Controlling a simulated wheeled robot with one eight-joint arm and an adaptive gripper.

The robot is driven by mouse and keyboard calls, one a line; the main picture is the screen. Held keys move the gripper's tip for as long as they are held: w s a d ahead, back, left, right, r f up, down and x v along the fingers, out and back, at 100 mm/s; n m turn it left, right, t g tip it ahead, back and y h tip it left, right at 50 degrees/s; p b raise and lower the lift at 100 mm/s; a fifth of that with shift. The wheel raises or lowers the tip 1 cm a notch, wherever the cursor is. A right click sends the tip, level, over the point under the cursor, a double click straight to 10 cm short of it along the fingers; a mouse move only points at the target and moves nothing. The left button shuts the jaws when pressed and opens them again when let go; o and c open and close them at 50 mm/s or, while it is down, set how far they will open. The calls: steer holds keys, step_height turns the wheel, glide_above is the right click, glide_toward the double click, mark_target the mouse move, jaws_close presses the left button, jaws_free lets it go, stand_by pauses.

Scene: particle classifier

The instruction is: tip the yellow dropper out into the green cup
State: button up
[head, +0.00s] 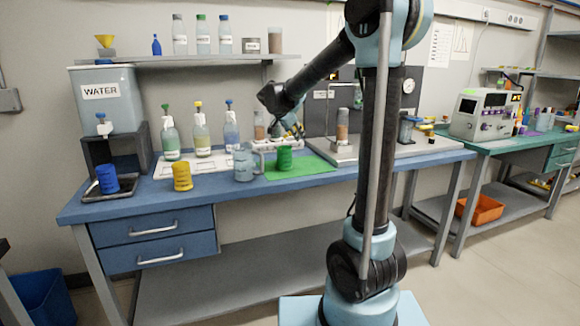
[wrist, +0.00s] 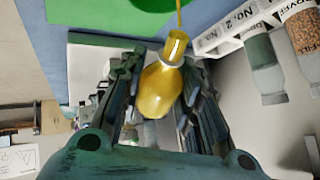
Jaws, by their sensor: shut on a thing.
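My gripper (head: 290,130) is above the green cup in the head view. In the wrist view its fingers (wrist: 160,95) are shut on the yellow dropper (wrist: 160,90). The dropper's neck and thin yellow tip point to the top of the wrist picture, towards the green mat. I cannot tell whether the thin yellow strand is all spout or partly liquid. The green cup (head: 284,159) stands upright on the green mat (head: 312,165). A darker green patch at the wrist view's top edge may be the cup. The dropper is not clear in the head view.
A clear mug (head: 243,163) stands just left of the green cup. A yellow cup (head: 182,177) and a blue cup (head: 107,179) stand further left. Several bottles stand behind, and a white rack (wrist: 235,30) is beside the dropper. The table front is clear.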

steer(key=shift+s+a+r+n+t+h, duration=0.15)
steer(key=shift+a+r+n+t+h, duration=0.1)
steer(key=shift+r+t+h, duration=0.35)
steer(key=shift+s+a+r+n+t+h, duration=0.15)
steer(key=shift+a+r+n+t+h, duration=0.15)
steer(key=shift+t+h, duration=0.5)
stand_by(6.6)
